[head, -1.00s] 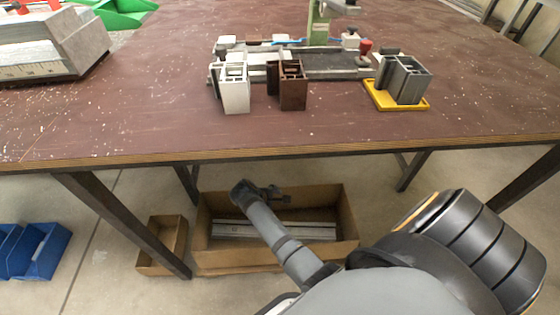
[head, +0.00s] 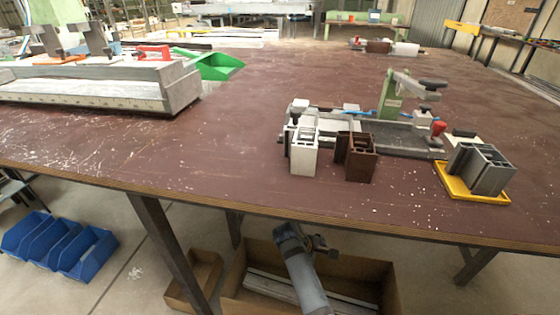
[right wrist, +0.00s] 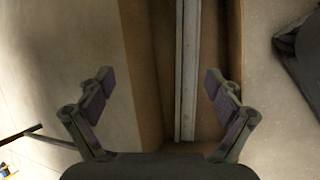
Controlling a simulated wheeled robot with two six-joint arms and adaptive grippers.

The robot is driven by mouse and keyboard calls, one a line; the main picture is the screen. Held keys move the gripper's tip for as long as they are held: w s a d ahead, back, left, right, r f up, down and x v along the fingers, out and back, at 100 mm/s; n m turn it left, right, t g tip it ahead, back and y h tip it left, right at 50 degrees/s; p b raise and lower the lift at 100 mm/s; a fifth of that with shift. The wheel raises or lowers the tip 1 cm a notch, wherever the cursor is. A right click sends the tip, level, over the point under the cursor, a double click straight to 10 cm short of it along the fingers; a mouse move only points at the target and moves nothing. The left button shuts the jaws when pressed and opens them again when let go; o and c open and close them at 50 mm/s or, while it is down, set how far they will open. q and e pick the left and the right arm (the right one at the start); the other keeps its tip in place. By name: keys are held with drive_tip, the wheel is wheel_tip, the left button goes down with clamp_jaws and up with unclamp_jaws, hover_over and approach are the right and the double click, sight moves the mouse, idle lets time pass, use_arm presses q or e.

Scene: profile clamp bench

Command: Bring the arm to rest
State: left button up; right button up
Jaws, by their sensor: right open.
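My right gripper (head: 320,244) hangs low in front of the bench, over the open cardboard box on the floor. It is small and partly hidden by my own arm in the head view. In the right wrist view my right gripper (right wrist: 158,80) has its two fingers wide apart with nothing between them. Beyond the fingers lie the box and a pale metal profile (right wrist: 188,70). My left gripper is not in view.
The brown bench (head: 230,150) carries a clamp fixture (head: 405,140), a white profile block (head: 303,160), a brown one (head: 358,163) and grey ones (head: 480,172) on a yellow tray (head: 455,187). Below are the cardboard box (head: 372,275) and blue bins (head: 85,252).

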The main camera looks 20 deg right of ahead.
drive_tip(key=s+a+f+m+t+y, duration=0.2)
drive_tip(key=s+f+m+t+y, duration=0.15)
drive_tip(key=s+f, duration=0.4)
drive_tip(key=s+a+r+m+t+y, duration=0.2)
drive_tip(key=s+a+r+m+y, duration=0.15)
drive_tip(key=s+a+m, duration=0.35)
use_arm(q)
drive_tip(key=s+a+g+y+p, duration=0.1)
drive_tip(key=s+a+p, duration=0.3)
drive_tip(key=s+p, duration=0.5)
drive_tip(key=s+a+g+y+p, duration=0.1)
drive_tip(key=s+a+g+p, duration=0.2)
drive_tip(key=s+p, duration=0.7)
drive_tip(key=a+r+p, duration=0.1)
drive_tip(key=p, duration=1.4)
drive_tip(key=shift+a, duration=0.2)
use_arm(e)
drive_tip(key=s+d+n+g+h, duration=0.1)
drive_tip(key=s+d, duration=0.3)
drive_tip(key=s, duration=0.6)
drive_tip(key=s+d+g, duration=0.3)
drive_tip(key=s+d, duration=0.2)
drive_tip(key=s, duration=0.5)
drive_tip(key=shift+d+r+n+h, duration=0.2)
drive_tip(key=shift+r+n+h, duration=0.15)
drive_tip(key=shift+r+h, duration=0.05)
